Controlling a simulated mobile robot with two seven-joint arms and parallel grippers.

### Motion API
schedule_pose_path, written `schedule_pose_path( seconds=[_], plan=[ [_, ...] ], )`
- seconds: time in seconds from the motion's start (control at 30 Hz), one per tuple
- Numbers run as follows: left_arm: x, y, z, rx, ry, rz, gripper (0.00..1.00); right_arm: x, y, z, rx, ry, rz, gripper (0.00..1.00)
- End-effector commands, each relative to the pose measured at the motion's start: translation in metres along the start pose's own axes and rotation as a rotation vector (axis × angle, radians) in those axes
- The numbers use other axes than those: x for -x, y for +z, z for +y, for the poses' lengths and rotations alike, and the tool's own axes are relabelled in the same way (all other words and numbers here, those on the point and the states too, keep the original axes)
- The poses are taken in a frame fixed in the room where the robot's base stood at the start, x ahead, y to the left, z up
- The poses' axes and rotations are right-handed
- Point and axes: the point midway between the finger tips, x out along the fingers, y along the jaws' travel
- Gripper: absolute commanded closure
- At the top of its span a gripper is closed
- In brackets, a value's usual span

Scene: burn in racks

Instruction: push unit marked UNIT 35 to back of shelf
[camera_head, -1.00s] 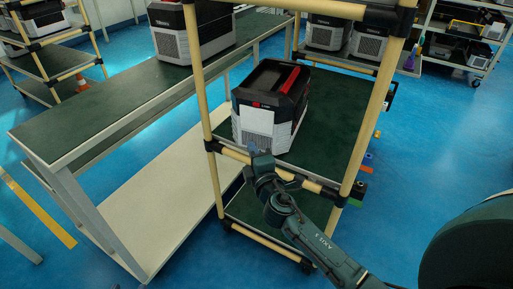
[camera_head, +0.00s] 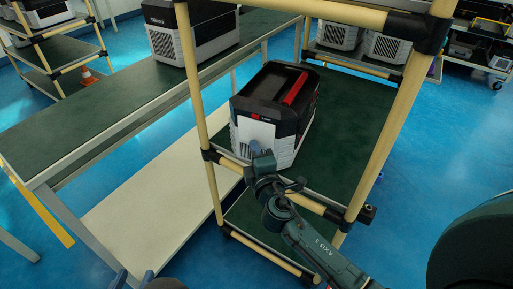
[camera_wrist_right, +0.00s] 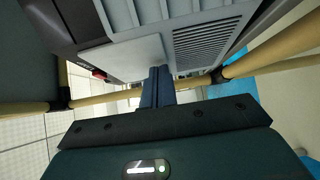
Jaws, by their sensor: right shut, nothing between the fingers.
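A black and light-grey unit with a red strip on top (camera_head: 275,105) stands upright on the dark green shelf (camera_head: 355,110) of a rack with cream posts. Its plain pale front panel faces me; no number is readable. My right gripper (camera_head: 257,150) is shut and empty, its fingertips in front of the lower part of that panel. In the right wrist view the closed fingers (camera_wrist_right: 159,72) reach the unit's pale face (camera_wrist_right: 130,58); I cannot tell whether they touch. My left gripper (camera_head: 133,277) shows only its fingertips at the bottom edge, apart and empty.
Green shelf surface lies free behind and right of the unit. Cream posts and a front rail (camera_head: 310,201) frame the shelf near my right arm. A long bench (camera_head: 100,105) with another unit (camera_head: 193,35) stands left. More racks with units stand behind.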

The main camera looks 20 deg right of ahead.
Motion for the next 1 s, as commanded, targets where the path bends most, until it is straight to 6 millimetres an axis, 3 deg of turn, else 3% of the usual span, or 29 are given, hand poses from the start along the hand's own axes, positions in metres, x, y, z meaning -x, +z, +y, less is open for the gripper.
schedule_pose_path(
  seconds=[0.43, 0.63, 1.0],
  plan=[
    [0.0, -0.001, -0.001, 0.0, -0.002, 0.002, 0.64, 0.001, -0.001, 0.0, 0.0, 0.0, 0.0, 1.0],
    [-0.001, 0.003, -0.001, -0.006, -0.002, -0.001, 0.64, -0.011, 0.012, -0.001, 0.001, 0.0, -0.003, 1.0],
    [-0.003, -0.001, 0.0, -0.009, 0.001, 0.007, 0.64, -0.012, 0.014, 0.0, 0.002, 0.0, -0.006, 1.0]
  ],
)
